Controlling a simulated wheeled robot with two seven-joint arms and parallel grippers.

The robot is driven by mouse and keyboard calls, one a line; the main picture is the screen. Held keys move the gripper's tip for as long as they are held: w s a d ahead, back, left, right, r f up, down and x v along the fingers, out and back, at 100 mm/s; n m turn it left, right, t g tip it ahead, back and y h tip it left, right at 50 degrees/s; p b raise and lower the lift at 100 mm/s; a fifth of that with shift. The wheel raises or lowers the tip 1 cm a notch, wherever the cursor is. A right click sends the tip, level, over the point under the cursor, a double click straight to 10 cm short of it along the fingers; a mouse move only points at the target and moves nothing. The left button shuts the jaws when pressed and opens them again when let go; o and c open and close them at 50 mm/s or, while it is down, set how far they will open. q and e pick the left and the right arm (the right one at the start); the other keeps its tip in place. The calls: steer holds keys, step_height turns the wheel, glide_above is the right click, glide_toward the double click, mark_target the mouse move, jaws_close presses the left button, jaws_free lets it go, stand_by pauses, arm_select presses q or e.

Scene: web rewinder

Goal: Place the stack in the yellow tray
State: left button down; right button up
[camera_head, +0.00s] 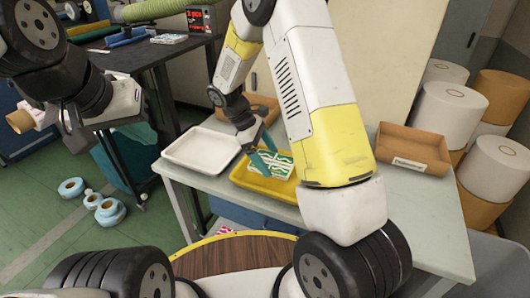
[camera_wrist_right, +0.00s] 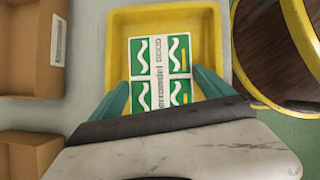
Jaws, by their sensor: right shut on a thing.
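The stack (camera_head: 279,163) is a block of white and green printed cards with a band around it. My right gripper (camera_head: 264,160) is shut on it, with teal fingers on its two sides. The yellow tray (camera_head: 262,190) is on the grey table, and the stack is over or inside it. In the right wrist view the stack (camera_wrist_right: 160,62) lies within the rim of the yellow tray (camera_wrist_right: 113,50), between the fingers of the right gripper (camera_wrist_right: 163,85). I cannot tell whether it touches the tray floor. My left gripper (camera_head: 72,118) is at the far left, away from the table; its jaws are unclear.
A white tray (camera_head: 201,150) stands left of the yellow one. A labelled cardboard box (camera_head: 414,148) is on the right of the table. Large white rolls (camera_head: 447,108) stand behind it. Blue tape rolls (camera_head: 110,211) lie on the green floor. A dark workbench is behind left.

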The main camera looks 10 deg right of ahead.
mark_target(268, 161)
steer(key=shift+s+d, duration=0.15)
steer(key=shift+d, duration=0.15)
steer(key=shift+s+d, duration=0.25)
steer(key=shift+d, duration=0.25)
steer(key=shift+w+a+f, duration=0.1)
steer(key=shift+a+f, duration=0.05)
steer(key=shift+f, duration=1.65)
steer(key=shift+f, duration=0.15)
steer(key=o, duration=1.3)
